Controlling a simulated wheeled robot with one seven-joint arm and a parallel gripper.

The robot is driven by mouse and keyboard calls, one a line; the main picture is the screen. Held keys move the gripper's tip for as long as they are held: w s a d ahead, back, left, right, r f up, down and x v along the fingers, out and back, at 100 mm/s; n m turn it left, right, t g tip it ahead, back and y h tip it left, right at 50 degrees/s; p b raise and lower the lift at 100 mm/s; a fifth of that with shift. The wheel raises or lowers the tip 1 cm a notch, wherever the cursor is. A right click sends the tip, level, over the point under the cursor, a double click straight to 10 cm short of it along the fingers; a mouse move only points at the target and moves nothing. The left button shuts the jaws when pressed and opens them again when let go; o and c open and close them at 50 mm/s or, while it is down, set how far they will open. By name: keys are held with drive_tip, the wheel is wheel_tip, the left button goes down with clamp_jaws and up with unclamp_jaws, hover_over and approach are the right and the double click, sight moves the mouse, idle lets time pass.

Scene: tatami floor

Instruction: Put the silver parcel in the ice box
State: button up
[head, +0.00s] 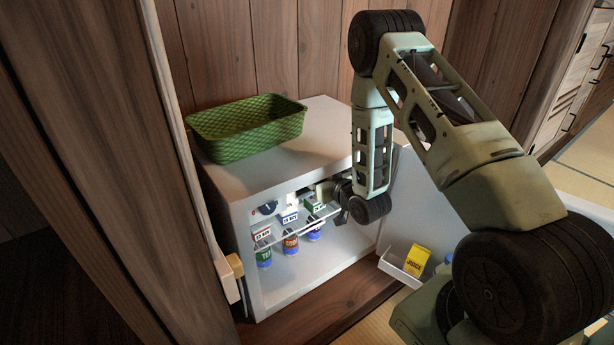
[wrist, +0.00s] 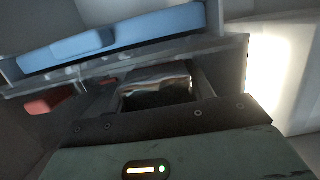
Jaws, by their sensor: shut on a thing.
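The silver parcel (wrist: 157,86) shows in the wrist view as a shiny, dark, crinkled block between my fingers. My gripper (head: 342,208) is shut on it, inside the open front of the white ice box (head: 355,150), near its right side at shelf height. In the head view the parcel is hidden by my wrist and arm. A blue piece (wrist: 120,38) lies just beyond the parcel in the wrist view; I cannot tell what it is.
Small cartons (head: 289,216) stand on the ice box shelf, with several cans (head: 291,243) below. A green basket (head: 250,125) sits on top. The open door's white bin (head: 392,266) holds a yellow juice carton (head: 416,260). A wooden post (head: 110,130) is close on the left.

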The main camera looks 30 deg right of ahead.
drive_tip(key=w, duration=0.1)
drive_tip(key=w+b, duration=0.1)
drive_tip(key=w, duration=0.1)
drive_tip(key=w+b, duration=0.1)
drive_tip(key=w, duration=0.1)
drive_tip(key=shift+a+f, duration=0.1)
drive_tip(key=shift+f, duration=0.15)
drive_tip(key=shift+s, duration=0.15)
drive_tip(key=shift+f+b, duration=0.1)
drive_tip(key=shift+b, duration=0.2)
drive_tip(key=shift+f, duration=0.15)
drive_tip(key=o, duration=1.1)
drive_tip(key=shift+o, duration=0.2)
